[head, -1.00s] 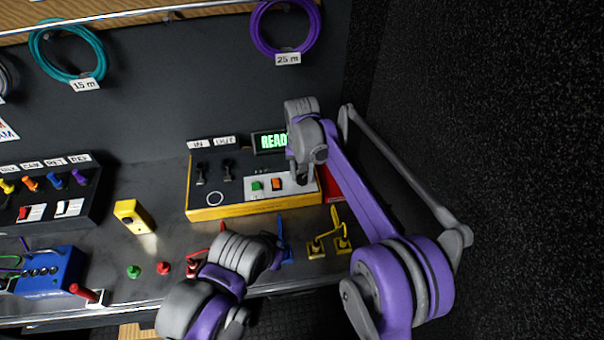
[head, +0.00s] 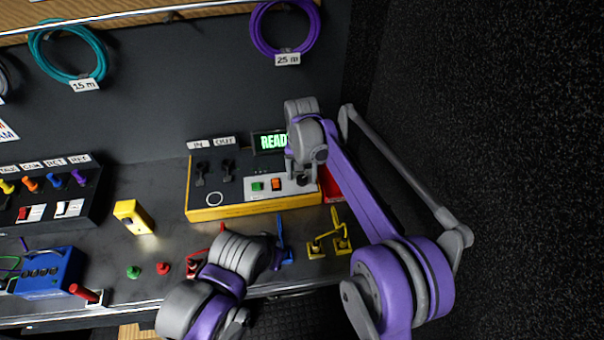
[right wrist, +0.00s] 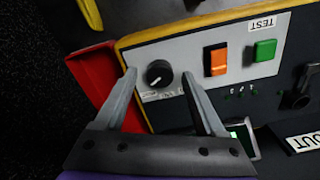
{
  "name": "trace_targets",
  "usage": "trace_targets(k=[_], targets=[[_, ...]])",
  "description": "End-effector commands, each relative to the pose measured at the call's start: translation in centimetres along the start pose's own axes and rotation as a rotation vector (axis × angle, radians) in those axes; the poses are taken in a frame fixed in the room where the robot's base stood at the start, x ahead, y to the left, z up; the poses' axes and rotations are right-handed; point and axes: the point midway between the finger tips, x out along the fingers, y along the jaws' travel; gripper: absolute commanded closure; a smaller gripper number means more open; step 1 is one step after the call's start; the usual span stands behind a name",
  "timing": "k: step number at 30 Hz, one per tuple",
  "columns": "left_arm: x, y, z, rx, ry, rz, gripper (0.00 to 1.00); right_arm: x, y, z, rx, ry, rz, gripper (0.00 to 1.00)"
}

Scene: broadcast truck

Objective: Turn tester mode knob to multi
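The tester (head: 245,209) is a yellow-edged box with a dark sloped panel and a lit green display (head: 270,142), partly covered by my right arm. Its black round mode knob (right wrist: 158,73) with a white pointer mark sits on the light grey plate in the right wrist view. The lettering around the knob is too small to read. My right gripper (right wrist: 159,76) is open, its two fingers on either side of the knob with gaps visible. In the head view my right gripper (head: 300,181) is over the right end of the panel. My left gripper is not in view.
Beside the knob are an orange rocker switch (right wrist: 216,60) and a green button (right wrist: 264,50). A red object (right wrist: 98,85) lies close beside the tester. Yellow connectors (head: 329,243) and a yellow handheld box (head: 133,216) are on the bench nearby.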

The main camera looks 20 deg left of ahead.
Motion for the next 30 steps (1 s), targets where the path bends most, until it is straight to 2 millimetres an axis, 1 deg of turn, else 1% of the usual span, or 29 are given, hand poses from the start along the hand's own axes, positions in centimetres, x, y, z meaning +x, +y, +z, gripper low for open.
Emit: trace_targets(k=[7,11,14,21,24,27,30], targets=[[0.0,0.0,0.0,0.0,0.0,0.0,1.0,0.0,0.0,0.0,-0.001,-0.001,0.0,0.28],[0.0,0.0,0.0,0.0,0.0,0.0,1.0,-0.8,0.0,0.0,-0.001,-0.001,0.0,0.28],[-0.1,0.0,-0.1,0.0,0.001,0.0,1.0,-2.4,0.0,0.0,-0.001,-0.001,0.0,0.28],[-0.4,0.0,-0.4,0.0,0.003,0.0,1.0,-7.4,0.0,0.0,-0.001,0.0,0.0,0.28],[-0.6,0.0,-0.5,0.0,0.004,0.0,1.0,-9.0,0.0,0.0,-0.001,0.0,0.0,0.28],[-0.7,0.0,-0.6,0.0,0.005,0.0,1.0,-10.1,0.0,0.0,-0.001,-0.001,0.0,0.28],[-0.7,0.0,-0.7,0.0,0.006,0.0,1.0,-10.7,0.0,0.0,-0.001,-0.001,0.0,0.28]])
